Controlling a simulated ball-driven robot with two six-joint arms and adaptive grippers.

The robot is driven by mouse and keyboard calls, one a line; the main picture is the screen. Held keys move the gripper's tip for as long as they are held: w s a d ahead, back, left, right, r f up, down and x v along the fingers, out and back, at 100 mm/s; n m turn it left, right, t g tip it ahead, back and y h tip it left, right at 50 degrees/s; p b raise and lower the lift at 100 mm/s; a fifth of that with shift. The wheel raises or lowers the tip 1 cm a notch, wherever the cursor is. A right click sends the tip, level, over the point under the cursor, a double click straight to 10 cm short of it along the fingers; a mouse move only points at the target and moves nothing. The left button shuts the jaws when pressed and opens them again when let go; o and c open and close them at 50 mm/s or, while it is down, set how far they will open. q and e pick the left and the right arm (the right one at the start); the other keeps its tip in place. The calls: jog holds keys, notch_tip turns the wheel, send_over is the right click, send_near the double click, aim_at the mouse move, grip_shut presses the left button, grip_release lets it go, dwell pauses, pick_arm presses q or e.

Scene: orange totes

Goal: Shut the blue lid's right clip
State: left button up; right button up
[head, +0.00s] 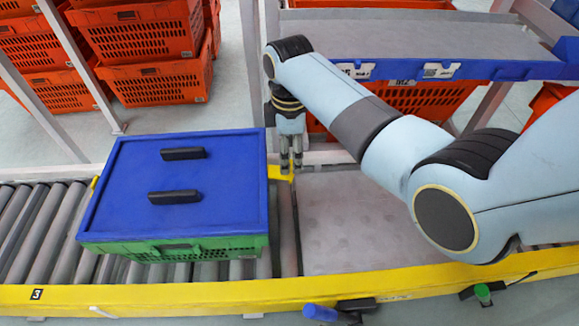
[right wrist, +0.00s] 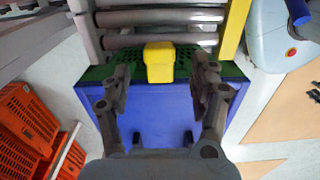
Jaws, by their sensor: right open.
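The blue lid (head: 180,180) lies on a green crate (head: 190,247) on the roller conveyor. It has two black handles on top. The yellow right clip (head: 280,174) sticks outward from the lid's right edge. My right gripper (head: 291,168) points down at this clip from above. In the right wrist view the clip (right wrist: 159,64) shows between the spread fingers, with gaps on both sides. The right gripper is open and holds nothing. A bit of a yellow clip (head: 94,182) also shows at the lid's left edge. My left gripper is out of view.
Rollers (head: 30,225) run left of the crate, and a flat grey plate (head: 365,220) lies to its right. A yellow rail (head: 190,297) borders the front. A blue-edged shelf (head: 460,70) and metal posts stand behind. Orange totes (head: 150,85) are stacked at the back left.

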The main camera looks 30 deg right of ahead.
notch_tip(320, 180, down, 5)
jog(key=shift+b, duration=0.75)
jog(key=shift+c, duration=0.2)
jog(key=c, duration=1.1)
